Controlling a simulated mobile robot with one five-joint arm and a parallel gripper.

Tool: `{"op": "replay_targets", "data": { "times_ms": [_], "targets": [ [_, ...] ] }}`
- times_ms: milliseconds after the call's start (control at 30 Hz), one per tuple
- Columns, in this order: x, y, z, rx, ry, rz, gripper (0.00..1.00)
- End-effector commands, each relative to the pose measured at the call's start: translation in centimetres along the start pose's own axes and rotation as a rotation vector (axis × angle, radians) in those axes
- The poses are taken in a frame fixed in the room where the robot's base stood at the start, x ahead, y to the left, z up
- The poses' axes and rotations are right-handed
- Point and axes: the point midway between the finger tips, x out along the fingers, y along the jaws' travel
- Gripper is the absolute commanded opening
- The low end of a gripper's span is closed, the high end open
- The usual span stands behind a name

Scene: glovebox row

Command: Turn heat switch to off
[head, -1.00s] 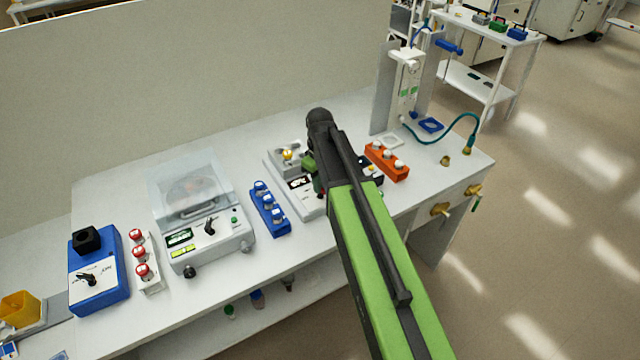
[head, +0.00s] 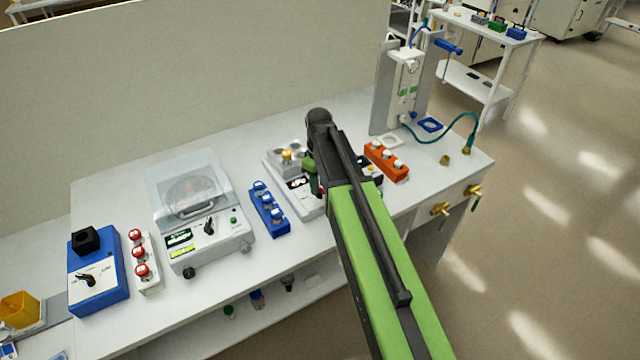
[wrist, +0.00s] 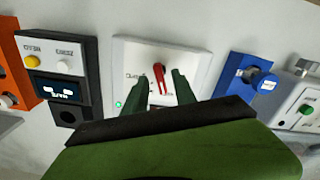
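The heat switch, a red lever knob (wrist: 159,76), sits on a white panel (wrist: 188,52) in the wrist view. My gripper (wrist: 162,80) is open, with one dark green finger on each side of the red knob. Small gaps seem to show between the fingers and the knob; I cannot tell if either touches. A small green light (wrist: 118,104) shows at the panel's left. In the head view, my gripper (head: 315,174) is over the white device (head: 281,173), and my arm hides most of its right side and the knob.
A dark box with buttons (wrist: 72,80) is close on the left in the wrist view. A lidded centrifuge (head: 207,240) stands further left.

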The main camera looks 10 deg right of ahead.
Motion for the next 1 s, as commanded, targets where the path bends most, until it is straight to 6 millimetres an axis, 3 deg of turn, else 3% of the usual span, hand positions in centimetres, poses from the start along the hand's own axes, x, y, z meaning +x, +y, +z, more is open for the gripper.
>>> {"op": "replay_targets", "data": {
  "times_ms": [200, 367, 1000],
  "targets": [
    [-0.3, 0.0, 0.0, 0.0, 0.001, 0.0, 0.33],
    [-1.8, 0.0, -0.1, 0.0, 0.001, 0.0, 0.33],
    [-15.5, 0.0, -0.1, -0.001, 0.0, 0.0, 0.33]
  ]
}}
